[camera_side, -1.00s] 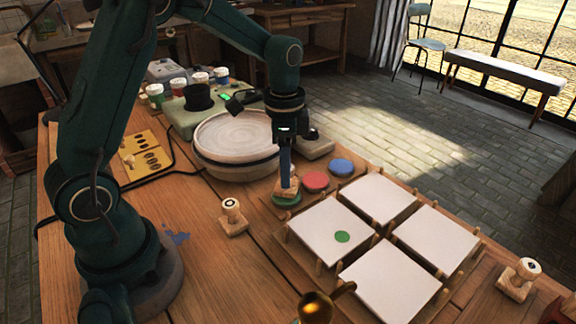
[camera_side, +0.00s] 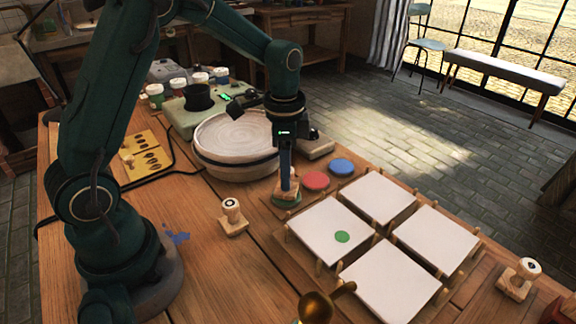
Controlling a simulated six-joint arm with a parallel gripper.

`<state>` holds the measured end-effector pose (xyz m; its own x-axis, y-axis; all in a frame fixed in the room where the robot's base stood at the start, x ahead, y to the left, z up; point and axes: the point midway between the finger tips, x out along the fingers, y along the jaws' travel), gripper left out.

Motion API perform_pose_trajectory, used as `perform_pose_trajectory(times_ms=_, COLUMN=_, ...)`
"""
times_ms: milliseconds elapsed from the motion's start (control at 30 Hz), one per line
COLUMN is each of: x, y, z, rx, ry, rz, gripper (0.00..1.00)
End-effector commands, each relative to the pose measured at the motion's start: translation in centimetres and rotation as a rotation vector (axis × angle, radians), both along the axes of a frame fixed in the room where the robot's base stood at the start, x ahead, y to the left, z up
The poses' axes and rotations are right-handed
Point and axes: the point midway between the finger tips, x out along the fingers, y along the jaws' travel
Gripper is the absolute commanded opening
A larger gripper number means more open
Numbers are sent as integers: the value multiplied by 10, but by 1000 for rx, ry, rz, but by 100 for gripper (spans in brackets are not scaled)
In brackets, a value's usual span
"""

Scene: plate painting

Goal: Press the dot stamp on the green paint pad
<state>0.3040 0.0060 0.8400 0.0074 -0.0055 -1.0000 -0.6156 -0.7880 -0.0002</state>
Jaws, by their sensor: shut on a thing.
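My gripper (camera_side: 287,181) points straight down and is shut on the dot stamp (camera_side: 287,194), a small wooden block. The stamp stands on the round green paint pad (camera_side: 284,204) and covers most of it; only the pad's green rim shows. The face of the stamp against the pad is hidden. One white square plate (camera_side: 325,222) right of the pad carries a green dot.
A red pad (camera_side: 315,180) and a blue pad (camera_side: 341,167) lie close behind and right. More white plates (camera_side: 376,199) sit on the wooden rack. Other wooden stamps stand at left (camera_side: 232,219) and right (camera_side: 519,279). A pottery wheel (camera_side: 232,165) stands behind.

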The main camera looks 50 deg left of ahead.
Motion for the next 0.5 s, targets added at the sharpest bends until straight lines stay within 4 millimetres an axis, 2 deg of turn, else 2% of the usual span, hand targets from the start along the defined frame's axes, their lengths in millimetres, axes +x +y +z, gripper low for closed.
perform_pose_trajectory(times_ms=167, x=1, y=0, z=5, rx=0, ry=-3, rz=0, gripper=3)
perform_pose_trajectory(times_ms=500, x=1, y=0, z=32, rx=1, ry=-3, rz=0, gripper=3)
